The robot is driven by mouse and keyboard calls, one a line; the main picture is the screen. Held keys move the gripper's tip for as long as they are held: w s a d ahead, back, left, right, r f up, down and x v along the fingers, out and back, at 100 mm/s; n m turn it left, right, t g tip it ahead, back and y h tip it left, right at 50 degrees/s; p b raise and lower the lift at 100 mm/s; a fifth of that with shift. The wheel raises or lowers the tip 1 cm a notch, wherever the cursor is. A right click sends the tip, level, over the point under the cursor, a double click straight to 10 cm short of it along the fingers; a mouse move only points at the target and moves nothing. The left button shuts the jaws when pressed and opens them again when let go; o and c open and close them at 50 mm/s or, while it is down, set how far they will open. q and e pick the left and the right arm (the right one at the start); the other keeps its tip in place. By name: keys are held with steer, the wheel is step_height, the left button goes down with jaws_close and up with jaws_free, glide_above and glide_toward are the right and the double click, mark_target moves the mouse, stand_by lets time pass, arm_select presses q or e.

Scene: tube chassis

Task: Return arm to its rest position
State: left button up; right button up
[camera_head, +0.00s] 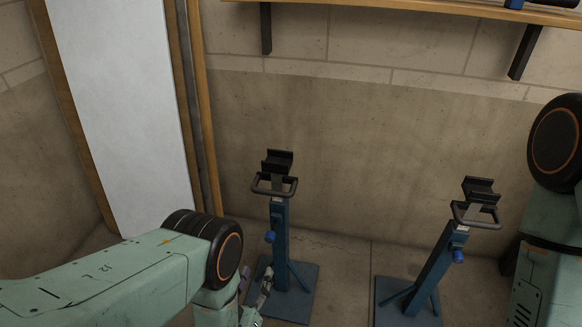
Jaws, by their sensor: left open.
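My left arm comes in from the lower left, and its large round joint stands in front of the floor. My left gripper (259,298) is low in the picture, just past that joint, partly cut off by the bottom edge. It is open, and I see nothing between its fingers. It shows in front of the base of the left blue stand; I cannot tell whether they touch. My right arm shows at the right edge, with its round joint high up. The right gripper is out of the picture.
Two blue stands with black cradles and handles, a left one (280,222) and a right one (437,262), stand upright on square base plates. A wooden shelf (420,10) on dark brackets is on the wall above. A white panel (125,100) stands at left. Floor between the stands is clear.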

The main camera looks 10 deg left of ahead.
arm_select(q)
steer(key=s+a+r+m+g+p, duration=0.1)
steer(key=s+a+r+g+p, duration=0.1)
steer(key=s+g, duration=0.4)
steer(key=s+a+r+m+g+p, duration=0.1)
steer(key=s+a+r+g+p, duration=0.1)
steer(key=s+g, duration=0.4)
steer(key=s+a+r+g+p, duration=0.2)
steer(key=s+r+g, duration=0.4)
steer(key=s, duration=0.8)
steer(key=shift+s+m+y+p, duration=0.2)
steer(key=shift+m+y+p, duration=0.15)
steer(key=shift+p, duration=0.55)
